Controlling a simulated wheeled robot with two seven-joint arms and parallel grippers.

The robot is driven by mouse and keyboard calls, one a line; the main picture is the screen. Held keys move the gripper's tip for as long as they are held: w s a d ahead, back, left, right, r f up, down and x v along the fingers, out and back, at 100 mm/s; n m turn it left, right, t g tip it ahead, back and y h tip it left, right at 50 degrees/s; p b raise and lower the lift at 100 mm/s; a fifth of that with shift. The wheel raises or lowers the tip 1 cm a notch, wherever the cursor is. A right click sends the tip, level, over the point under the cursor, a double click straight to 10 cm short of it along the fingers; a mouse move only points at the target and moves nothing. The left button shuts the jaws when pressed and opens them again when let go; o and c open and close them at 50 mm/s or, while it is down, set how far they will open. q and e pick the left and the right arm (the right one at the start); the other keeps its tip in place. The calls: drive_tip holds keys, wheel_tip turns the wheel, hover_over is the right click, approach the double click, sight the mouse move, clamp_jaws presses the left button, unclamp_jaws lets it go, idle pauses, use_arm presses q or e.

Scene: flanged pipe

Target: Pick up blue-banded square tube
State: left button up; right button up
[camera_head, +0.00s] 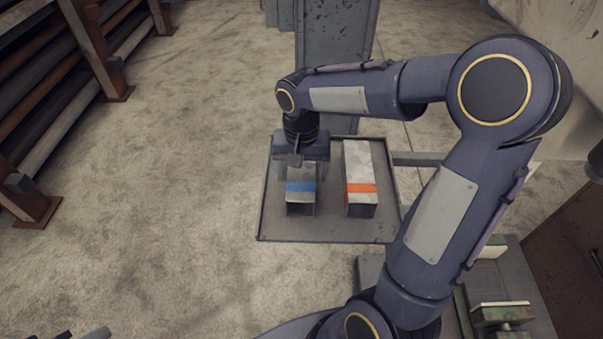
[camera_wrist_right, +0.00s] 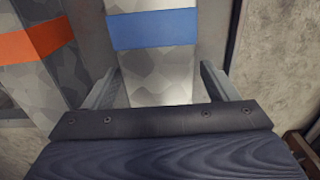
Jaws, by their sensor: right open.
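The blue-banded square tube (camera_head: 301,196) is a grey tube lying on a grey tray (camera_head: 275,223), its open end toward me. Its far part is hidden under my right gripper (camera_head: 300,165) in the head view. In the right wrist view the blue-banded tube (camera_wrist_right: 154,50) runs up between the two open fingers of the right gripper (camera_wrist_right: 162,85), one finger on each side. Small gaps show between fingers and tube, and I cannot tell the height of the fingertips exactly. My left gripper is not in view.
An orange-banded square tube (camera_head: 360,180) lies parallel on the tray, just right of the blue-banded one; it also shows in the wrist view (camera_wrist_right: 40,45). A rack of pipes (camera_head: 50,95) stands at the left. The floor between is clear.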

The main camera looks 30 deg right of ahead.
drive_tip(key=shift+f, duration=0.45)
drive_tip(key=c, duration=1.4)
drive_tip(key=shift+r, duration=0.1)
drive_tip(key=shift+c, duration=0.2)
